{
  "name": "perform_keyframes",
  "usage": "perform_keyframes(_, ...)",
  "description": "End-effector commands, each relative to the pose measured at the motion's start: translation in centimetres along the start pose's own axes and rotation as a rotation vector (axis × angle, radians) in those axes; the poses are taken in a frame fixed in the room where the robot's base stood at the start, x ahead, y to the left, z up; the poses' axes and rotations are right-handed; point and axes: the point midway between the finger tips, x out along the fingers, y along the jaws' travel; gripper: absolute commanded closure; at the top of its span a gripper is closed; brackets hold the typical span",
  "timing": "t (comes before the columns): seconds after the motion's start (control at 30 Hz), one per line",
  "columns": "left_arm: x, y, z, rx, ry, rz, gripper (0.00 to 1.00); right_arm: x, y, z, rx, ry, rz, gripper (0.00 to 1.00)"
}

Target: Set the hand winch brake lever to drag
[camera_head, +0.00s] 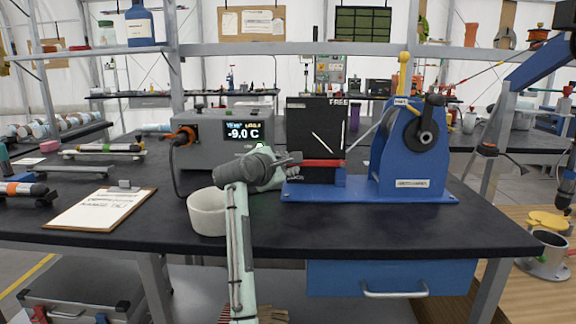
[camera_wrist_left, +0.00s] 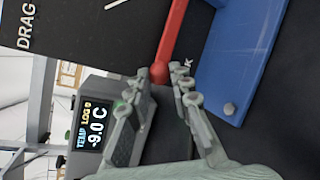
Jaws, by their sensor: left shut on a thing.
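The blue hand winch (camera_head: 415,160) stands on the bench, with a black panel (camera_head: 305,115) at its left marked FREE at top right. The red brake lever (camera_head: 325,162) lies nearly level across the panel's lower edge. My right gripper is not in view.
A grey temperature box (camera_head: 205,155) stands behind my left gripper. A white cup (camera_head: 207,212) sits close left of my arm, and a clipboard (camera_head: 100,208) lies farther left. The bench top (camera_head: 350,228) in front of the winch is clear.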

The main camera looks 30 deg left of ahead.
Motion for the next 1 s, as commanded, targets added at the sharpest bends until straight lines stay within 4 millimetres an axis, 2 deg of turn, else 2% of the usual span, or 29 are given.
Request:
perform_keyframes(0.23, 0.0, 0.0, 0.0, 0.000, 0.000, 0.000, 1.00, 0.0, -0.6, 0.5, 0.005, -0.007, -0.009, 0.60)
perform_keyframes(0.57, -0.1, 0.5, 0.4, 0.032, 0.013, -0.004, 1.00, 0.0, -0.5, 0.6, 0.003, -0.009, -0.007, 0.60)
perform_keyframes(0.77, -0.4, 1.6, 1.4, 0.127, 0.055, -0.021, 1.00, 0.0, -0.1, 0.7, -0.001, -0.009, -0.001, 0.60)
perform_keyframes(1.0, -0.8, 3.3, 3.6, 0.304, 0.132, -0.055, 1.00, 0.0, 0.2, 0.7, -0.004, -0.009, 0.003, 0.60)
